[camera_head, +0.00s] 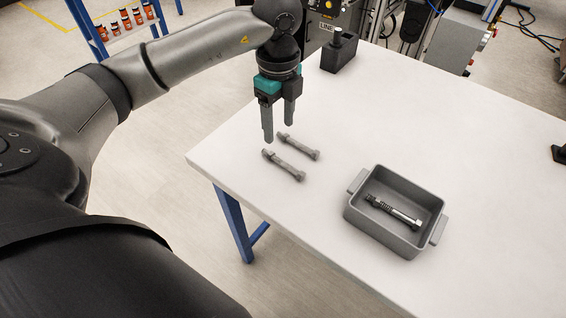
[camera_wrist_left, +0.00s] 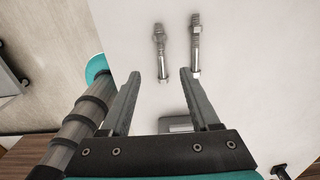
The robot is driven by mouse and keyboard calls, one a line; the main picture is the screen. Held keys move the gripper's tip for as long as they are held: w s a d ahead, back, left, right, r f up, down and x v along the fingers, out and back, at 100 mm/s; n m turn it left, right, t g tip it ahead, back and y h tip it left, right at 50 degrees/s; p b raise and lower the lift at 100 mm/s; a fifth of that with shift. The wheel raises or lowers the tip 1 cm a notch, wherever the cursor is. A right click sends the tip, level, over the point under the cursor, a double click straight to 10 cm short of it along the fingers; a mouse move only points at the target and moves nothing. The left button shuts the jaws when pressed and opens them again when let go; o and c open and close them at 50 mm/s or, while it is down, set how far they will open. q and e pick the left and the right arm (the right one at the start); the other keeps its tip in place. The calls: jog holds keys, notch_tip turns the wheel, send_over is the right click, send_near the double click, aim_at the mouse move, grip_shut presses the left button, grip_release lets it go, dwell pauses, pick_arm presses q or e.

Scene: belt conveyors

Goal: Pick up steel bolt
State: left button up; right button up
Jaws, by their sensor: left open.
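Two grey steel bolts lie side by side on the white table in the head view, a nearer one (camera_head: 284,166) and a farther one (camera_head: 298,147). A third bolt (camera_head: 394,211), shiny with a dark threaded end, lies in the grey bin (camera_head: 362,231). My left gripper (camera_head: 278,132) points down, open and empty, above the table by the two loose bolts. In the left wrist view its fingers (camera_wrist_left: 160,74) are spread. One bolt (camera_wrist_left: 160,52) appears between and beyond the tips; the other (camera_wrist_left: 195,46) lies beyond the right fingertip. My right gripper is not seen.
The white table (camera_head: 480,130) is mostly clear right of the bolts. A dark holder block (camera_head: 338,56) stands at the far edge. A small black object (camera_head: 559,153) sits at the right. A blue-framed shelf with orange bottles (camera_head: 126,19) stands beyond the table.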

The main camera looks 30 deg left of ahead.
aim_at(280, 159)
pick_arm(q)
notch_tip(280, 159, down, 11)
jog(key=shift+w+r+b, duration=0.1)
jog(key=shift+r+b, duration=0.1)
jog(key=shift+b, duration=0.8)
jog(key=shift+c, duration=0.3)
grip_shut()
